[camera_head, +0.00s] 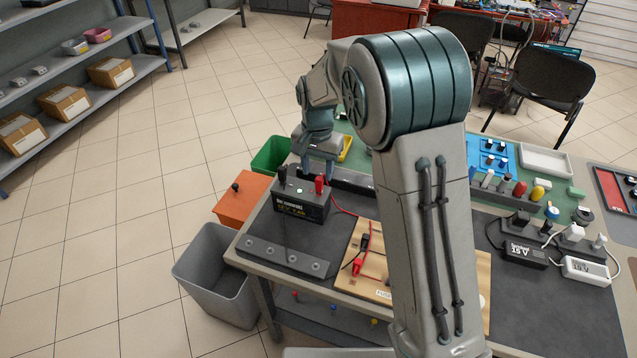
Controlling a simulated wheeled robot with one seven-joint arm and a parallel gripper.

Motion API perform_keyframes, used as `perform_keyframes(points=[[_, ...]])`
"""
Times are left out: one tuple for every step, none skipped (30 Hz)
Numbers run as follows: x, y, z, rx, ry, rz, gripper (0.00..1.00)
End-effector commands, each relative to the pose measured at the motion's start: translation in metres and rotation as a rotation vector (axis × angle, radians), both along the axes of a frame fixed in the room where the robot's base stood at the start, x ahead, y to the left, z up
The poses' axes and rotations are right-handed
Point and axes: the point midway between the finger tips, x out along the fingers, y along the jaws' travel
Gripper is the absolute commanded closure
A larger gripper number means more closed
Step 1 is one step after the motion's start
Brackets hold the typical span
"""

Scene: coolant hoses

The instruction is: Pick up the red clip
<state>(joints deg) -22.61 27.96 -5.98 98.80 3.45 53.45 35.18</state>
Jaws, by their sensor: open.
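A small red clip (319,185) stands upright at the right end of the top of the black battery (300,210). My gripper (319,169) points down just above and behind this clip, with its fingers open. I cannot tell whether the fingers are around the clip or only close to it. A second red clip-like piece (357,267) lies on the wooden board (350,287), next to a black one (365,242). A thin red cable runs from the battery's right side toward the board.
A black post (282,175) stands at the battery's left end. A grey bin (212,275), an orange box (240,196) and a green bin (270,156) stand beside the workbench. My arm hides the middle of the bench. Power adapters (525,254) lie at the right.

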Motion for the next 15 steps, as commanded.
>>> perform_keyframes(points=[[0.000, 0.000, -0.004, -0.001, 0.001, 0.000, 0.56], [0.000, 0.000, -0.005, -0.001, 0.001, 0.000, 0.56], [0.000, 0.000, -0.007, 0.000, 0.001, -0.001, 0.56], [0.000, -0.001, -0.009, 0.000, 0.001, -0.001, 0.56], [0.000, -0.001, -0.011, -0.001, 0.001, -0.001, 0.56], [-0.001, -0.002, -0.015, -0.001, 0.004, -0.001, 0.56], [-0.002, -0.002, -0.019, -0.001, 0.003, -0.002, 0.56], [-0.002, -0.003, -0.023, -0.001, 0.004, -0.002, 0.56], [-0.002, -0.004, -0.030, -0.001, 0.005, -0.002, 0.56], [-0.003, -0.005, -0.034, -0.001, 0.005, -0.002, 0.56], [-0.003, -0.005, -0.039, -0.001, 0.004, -0.002, 0.56], [-0.003, -0.005, -0.046, -0.001, 0.004, -0.001, 0.56], [-0.002, -0.004, -0.049, 0.000, 0.003, -0.001, 0.56], [-0.002, -0.004, -0.052, 0.001, 0.002, -0.001, 0.56], [-0.002, -0.004, -0.055, 0.001, 0.002, -0.001, 0.56]])
